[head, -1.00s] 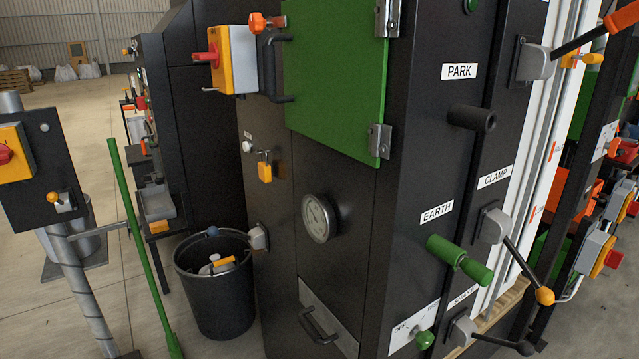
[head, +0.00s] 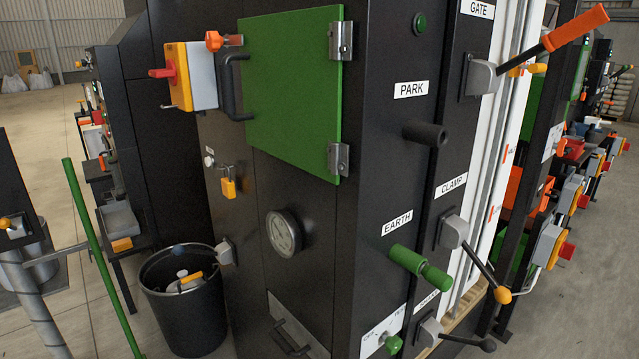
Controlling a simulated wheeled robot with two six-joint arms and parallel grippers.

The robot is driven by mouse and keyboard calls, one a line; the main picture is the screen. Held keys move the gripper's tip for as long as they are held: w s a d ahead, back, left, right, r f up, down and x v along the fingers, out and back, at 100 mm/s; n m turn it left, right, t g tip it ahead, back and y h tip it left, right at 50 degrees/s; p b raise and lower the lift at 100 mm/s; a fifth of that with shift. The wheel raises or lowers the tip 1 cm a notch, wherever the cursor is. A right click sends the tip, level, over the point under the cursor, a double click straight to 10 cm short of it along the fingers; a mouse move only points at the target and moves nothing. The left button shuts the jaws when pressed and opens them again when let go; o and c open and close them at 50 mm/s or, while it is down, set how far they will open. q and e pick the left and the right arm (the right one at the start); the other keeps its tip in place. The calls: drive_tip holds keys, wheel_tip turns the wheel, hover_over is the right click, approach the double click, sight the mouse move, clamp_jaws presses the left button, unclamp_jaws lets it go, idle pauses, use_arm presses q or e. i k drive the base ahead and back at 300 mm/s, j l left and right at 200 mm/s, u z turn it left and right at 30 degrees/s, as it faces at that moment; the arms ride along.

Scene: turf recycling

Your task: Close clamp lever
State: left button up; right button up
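The clamp lever (head: 482,268) is on the right face of the black cabinet, under the white CLAMP label (head: 451,185). It has a grey pivot block (head: 453,232), a thin black rod and an orange-yellow ball knob (head: 503,295). The rod slopes down to the right from the block. Neither of my grippers shows in the head view, and nothing touches the lever.
Near the lever are the green EARTH handle (head: 421,267), a black PARK peg (head: 425,133), a lower black-knobbed lever (head: 466,341) and the orange-gripped GATE lever (head: 575,27). A black bin (head: 187,310) and a green pole (head: 100,245) stand at left.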

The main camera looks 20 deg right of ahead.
sight(502, 294)
drive_tip(key=z, duration=1.65)
